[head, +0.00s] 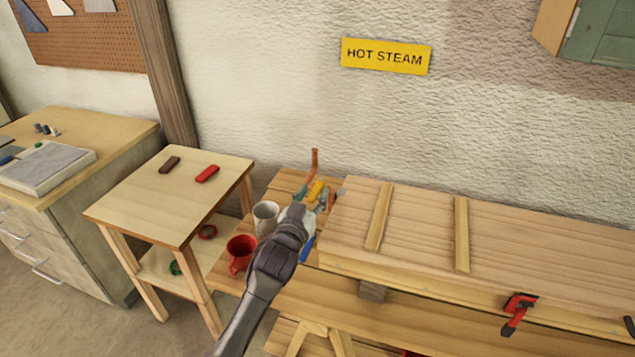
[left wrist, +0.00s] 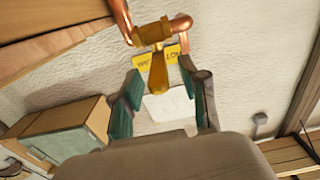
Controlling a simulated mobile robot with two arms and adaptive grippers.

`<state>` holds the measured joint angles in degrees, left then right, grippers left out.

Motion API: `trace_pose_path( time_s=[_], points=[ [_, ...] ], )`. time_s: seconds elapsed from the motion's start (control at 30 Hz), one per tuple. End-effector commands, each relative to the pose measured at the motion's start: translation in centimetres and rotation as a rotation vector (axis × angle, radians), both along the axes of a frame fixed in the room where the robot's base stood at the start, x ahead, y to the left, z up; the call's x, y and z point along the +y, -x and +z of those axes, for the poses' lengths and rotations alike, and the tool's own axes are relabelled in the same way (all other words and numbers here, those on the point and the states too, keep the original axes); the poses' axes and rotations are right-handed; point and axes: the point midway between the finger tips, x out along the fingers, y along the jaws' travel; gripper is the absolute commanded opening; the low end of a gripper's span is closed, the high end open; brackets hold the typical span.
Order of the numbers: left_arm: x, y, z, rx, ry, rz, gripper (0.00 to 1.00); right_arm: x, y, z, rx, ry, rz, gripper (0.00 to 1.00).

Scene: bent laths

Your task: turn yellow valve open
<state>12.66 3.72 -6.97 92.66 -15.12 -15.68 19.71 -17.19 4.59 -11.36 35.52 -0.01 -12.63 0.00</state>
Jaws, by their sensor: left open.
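The yellow valve lever (left wrist: 158,74) hangs from a brass valve body (left wrist: 152,32) on a copper pipe (left wrist: 121,14) in the left wrist view. In the head view the lever (head: 315,190) shows small below the upright copper pipe (head: 315,160). My left gripper (head: 311,202) is at the valve, its wrist hiding part of the fittings. In the left wrist view my left gripper (left wrist: 169,80) is open, with teal fingers either side of the lever's lower end. I see clear gaps between fingers and lever; contact does not show. My right gripper is not in view.
A white mug (head: 265,217) and a red mug (head: 241,254) stand left of my left gripper. A yellow HOT STEAM sign (head: 386,56) is on the wall.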

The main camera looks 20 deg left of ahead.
Motion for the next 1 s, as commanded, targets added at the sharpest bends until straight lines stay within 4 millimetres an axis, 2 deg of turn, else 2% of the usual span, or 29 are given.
trace_pose_path(
  time_s=[0.1, 0.23, 0.63, 0.9, 1.0],
  points=[
    [-0.1, -2.0, 0.1, 0.001, 0.001, 0.001, 0.44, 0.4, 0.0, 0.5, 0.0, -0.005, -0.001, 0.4],
    [-0.1, -3.2, 0.0, 0.001, 0.001, 0.0, 0.44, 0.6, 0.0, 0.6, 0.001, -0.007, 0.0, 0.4],
    [-0.2, -3.8, 0.0, 0.0, 0.001, 0.0, 0.44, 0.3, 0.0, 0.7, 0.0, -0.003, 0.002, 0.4],
    [-0.1, -3.8, 0.0, 0.0, 0.0, 0.0, 0.0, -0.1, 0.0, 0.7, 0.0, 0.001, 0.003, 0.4],
    [-0.1, -3.8, 0.0, 0.0, 0.0, 0.0, 0.0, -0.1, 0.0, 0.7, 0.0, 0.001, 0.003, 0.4]
  ],
)
